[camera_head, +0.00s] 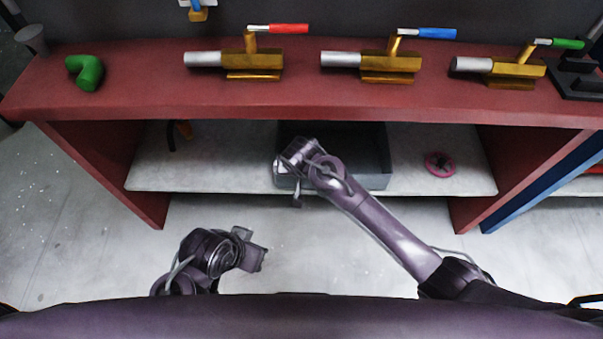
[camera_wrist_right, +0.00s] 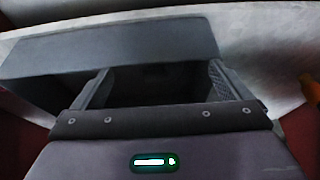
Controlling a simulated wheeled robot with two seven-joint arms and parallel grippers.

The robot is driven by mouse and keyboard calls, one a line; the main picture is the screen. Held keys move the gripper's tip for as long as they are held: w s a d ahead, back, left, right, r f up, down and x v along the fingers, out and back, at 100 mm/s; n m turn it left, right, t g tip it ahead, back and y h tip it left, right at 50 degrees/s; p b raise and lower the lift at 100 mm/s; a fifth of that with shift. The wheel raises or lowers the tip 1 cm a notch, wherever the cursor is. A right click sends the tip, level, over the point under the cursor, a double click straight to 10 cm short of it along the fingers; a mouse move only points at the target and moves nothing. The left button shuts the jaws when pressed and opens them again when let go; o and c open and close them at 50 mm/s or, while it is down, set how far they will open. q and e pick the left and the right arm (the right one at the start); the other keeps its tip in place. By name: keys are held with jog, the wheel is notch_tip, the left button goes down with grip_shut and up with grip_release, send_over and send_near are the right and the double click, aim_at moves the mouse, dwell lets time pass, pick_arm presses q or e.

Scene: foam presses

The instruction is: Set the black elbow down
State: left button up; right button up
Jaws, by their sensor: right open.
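A thin black piece (camera_head: 171,138), which looks like the black elbow, shows at the left end of the lower shelf. Its top is hidden by the red top board, so I cannot be sure of its shape. My right gripper (camera_head: 297,168) is at the front left edge of the grey bin on that shelf, to the right of the black piece. In the right wrist view my right gripper (camera_wrist_right: 160,75) is open, its fingers apart over a dark gap, with no held thing visible. My left gripper (camera_head: 253,252) is low in front of the shelf, away from these things.
The grey bin (camera_head: 375,165) stands mid-shelf. An orange piece (camera_head: 185,130) lies by the black one, and a pink handwheel (camera_head: 440,165) lies to the right. The red top board (camera_head: 300,105) overhangs the shelf and carries a green elbow (camera_head: 88,72) and brass valves.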

jog(key=s+d+n+g+y, duration=0.1)
jog(key=s+d+n+y, duration=0.1)
jog(key=s, duration=1.1)
jog(key=s+d+r+n, duration=0.2)
jog(key=s+d+r, duration=0.2)
jog(key=s+d, duration=0.5)
jog(key=shift+s+d, duration=0.2)
jog(key=shift+d, duration=0.8)
